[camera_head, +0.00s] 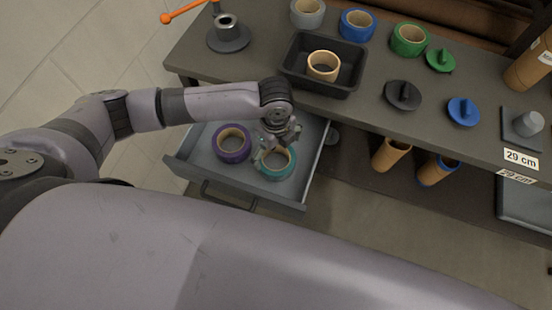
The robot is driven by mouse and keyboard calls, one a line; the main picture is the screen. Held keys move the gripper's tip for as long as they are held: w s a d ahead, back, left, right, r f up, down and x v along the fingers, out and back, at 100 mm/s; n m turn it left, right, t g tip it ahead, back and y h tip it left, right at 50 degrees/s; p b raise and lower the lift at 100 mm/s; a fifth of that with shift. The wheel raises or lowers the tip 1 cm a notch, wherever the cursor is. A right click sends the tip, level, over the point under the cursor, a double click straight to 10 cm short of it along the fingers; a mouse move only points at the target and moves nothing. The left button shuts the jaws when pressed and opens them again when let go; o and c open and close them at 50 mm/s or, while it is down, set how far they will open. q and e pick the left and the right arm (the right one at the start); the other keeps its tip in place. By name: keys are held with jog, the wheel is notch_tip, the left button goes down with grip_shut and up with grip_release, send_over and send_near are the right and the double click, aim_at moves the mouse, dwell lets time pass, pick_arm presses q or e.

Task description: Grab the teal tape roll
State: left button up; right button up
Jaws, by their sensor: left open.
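The teal tape roll (278,172) lies in the open grey drawer (193,160), toward its right side. My left gripper (268,158) is open, pointing down over the roll's upper left part. Its fingers cover part of the roll. I cannot tell whether they touch it or straddle its wall. A purple tape roll (234,155) lies in the same drawer, left of the teal one and apart from it. My right gripper is not in view.
The dark workbench (350,110) stands above and behind the drawer. On it are a black tray (296,81) holding a tan roll (323,75), several tape rolls and knobbed discs. Cardboard tubes (390,160) stand below, right of the drawer.

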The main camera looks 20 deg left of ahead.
pick_arm(q)
notch_tip(320, 180, down, 5)
jog(key=shift+s+d+r, duration=0.1)
jog(key=shift+r, duration=0.05)
jog(key=c, duration=1.2)
